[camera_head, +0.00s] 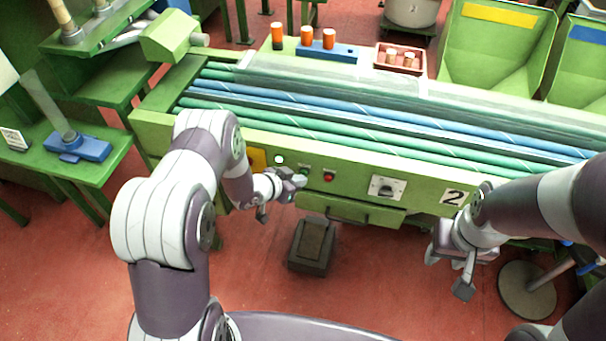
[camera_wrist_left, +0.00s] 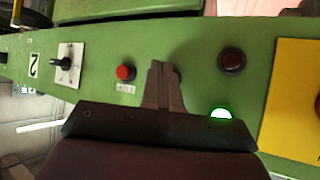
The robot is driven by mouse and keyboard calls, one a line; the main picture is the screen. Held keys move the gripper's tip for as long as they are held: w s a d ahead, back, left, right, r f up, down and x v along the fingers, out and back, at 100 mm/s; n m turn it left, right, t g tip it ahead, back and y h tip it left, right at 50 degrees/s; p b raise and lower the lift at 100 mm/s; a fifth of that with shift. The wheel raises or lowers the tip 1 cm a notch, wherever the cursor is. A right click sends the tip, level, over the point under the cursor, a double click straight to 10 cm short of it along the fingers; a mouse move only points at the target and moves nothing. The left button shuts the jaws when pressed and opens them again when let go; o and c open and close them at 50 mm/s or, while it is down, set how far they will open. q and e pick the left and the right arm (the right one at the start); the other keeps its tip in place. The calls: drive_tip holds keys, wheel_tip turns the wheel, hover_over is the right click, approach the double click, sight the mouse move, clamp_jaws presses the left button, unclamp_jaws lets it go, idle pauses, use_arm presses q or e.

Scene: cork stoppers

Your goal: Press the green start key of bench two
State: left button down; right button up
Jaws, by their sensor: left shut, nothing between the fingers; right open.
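No green key shows clearly; the fingertips cover that part of the panel. A round lamp (camera_wrist_left: 220,113) glows green and looks nearly white in the head view (camera_head: 279,159). My right gripper (camera_head: 450,271) is open and empty, low in front of the bench.
A drawer handle (camera_head: 347,215) sits below. A dark pedal-like block (camera_head: 312,246) stands on the red floor. Rods lie along the bench top.

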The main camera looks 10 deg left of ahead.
use_arm(q)
drive_tip(key=shift+s, duration=0.75)
drive_tip(key=shift+p, duration=0.3)
drive_tip(key=s+p, duration=0.1)
drive_tip(key=s, duration=0.4)
drive_tip(key=shift+a+p, duration=0.1)
drive_tip(key=shift+p, duration=0.2)
